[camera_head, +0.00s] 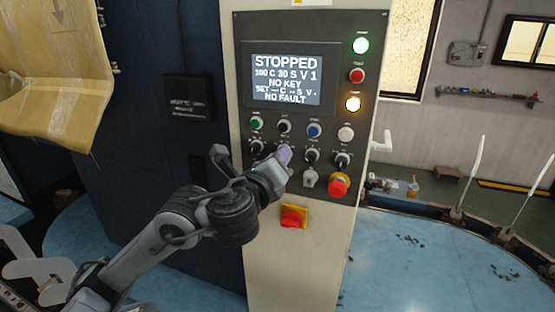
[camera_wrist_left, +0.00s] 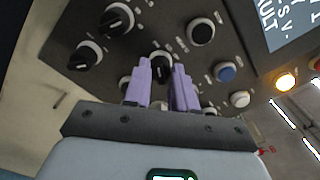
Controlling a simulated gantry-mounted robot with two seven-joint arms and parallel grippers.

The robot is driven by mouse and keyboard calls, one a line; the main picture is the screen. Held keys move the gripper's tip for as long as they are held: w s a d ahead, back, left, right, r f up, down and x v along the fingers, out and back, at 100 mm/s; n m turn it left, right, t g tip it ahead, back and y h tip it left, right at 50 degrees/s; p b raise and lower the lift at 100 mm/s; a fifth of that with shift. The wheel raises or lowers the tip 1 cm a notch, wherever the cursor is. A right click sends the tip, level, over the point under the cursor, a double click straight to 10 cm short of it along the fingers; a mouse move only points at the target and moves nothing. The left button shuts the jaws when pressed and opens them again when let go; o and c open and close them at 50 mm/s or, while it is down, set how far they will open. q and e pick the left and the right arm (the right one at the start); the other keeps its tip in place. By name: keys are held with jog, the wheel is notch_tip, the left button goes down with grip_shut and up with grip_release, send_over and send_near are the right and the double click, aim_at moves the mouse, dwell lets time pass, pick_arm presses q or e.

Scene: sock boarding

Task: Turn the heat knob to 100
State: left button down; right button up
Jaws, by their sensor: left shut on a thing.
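The control panel (camera_head: 239,80) carries black knobs and coloured buttons; their labels are too small to read, so I cannot tell by label which knob is the heat knob. My left gripper (camera_head: 284,157) is at the lower row, shut on a black knob that its fingers mostly hide in the head view. In the left wrist view the purple fingers (camera_wrist_left: 161,75) stand either side of the black knob (camera_wrist_left: 160,64). The screen (camera_head: 286,80) reads "STOPPED", "100 C 30 S V 1", "NO KEY", a "SET" line with dashes, and "NO FAULT". My right gripper is out of view.
Neighbouring black knobs (camera_head: 312,156) are close to the gripper. A red emergency button (camera_head: 339,185) is at lower right, with a red and yellow switch (camera_head: 294,216) below. A green lamp (camera_head: 361,45) and an amber lamp (camera_head: 353,104) are lit.

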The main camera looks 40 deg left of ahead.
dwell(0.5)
pick_arm(q)
jog(key=c, duration=0.9)
grip_release()
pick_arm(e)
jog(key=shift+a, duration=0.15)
pick_arm(q)
jog(key=shift+s, duration=0.1)
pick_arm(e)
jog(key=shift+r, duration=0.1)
